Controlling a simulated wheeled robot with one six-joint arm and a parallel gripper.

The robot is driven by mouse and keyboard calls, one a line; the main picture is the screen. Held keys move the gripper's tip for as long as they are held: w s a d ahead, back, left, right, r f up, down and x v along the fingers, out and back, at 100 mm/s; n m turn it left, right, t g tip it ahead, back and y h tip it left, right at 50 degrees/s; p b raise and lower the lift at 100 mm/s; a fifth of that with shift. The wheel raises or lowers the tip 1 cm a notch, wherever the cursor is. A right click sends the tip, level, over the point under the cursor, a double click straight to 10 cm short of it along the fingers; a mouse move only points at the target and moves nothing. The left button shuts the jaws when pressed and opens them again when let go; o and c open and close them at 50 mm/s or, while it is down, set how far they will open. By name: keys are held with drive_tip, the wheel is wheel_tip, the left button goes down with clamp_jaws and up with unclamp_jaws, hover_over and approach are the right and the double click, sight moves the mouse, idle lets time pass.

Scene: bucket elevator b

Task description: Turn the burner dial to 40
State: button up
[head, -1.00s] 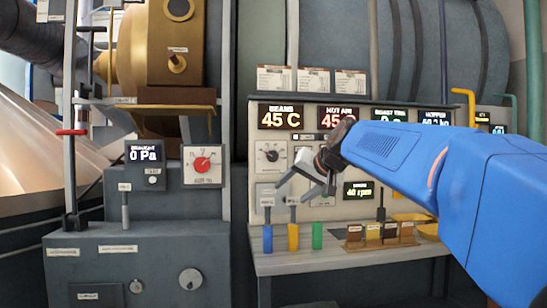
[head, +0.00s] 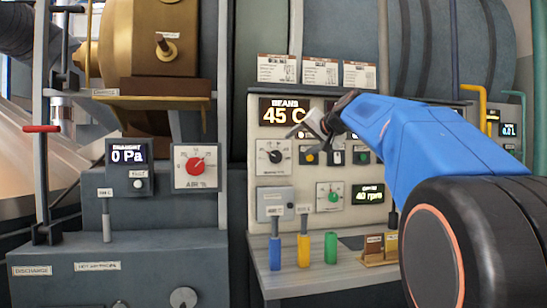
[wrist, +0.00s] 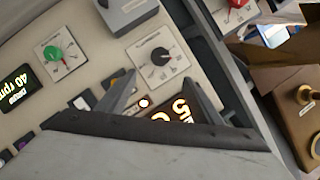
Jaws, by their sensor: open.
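A black dial (head: 275,156) sits on a square white plate on the left of the control panel; its small label is too blurred to read, but it is probably the burner dial. It also shows in the wrist view (wrist: 160,57), beyond my fingertips. Its setting is too small to read. My gripper (head: 309,133) is open and empty, above and to the right of the dial in the head view, in front of the panel. In the wrist view both fingers (wrist: 160,80) are spread, with the dial beyond the gap between them and apart from them.
A display reading 45 C (head: 281,112) is above the dial. Small switches (head: 310,157) are to its right, and a green dial (head: 331,196) is below them. A grey box (head: 274,203) sits below. A red air dial (head: 195,166) is on the left cabinet. Coloured handles (head: 303,248) stand on the shelf.

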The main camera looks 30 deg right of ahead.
sight(277, 156)
drive_tip(key=x, duration=1.7)
drive_tip(key=shift+w, duration=0.15)
drive_tip(key=c, duration=1.1)
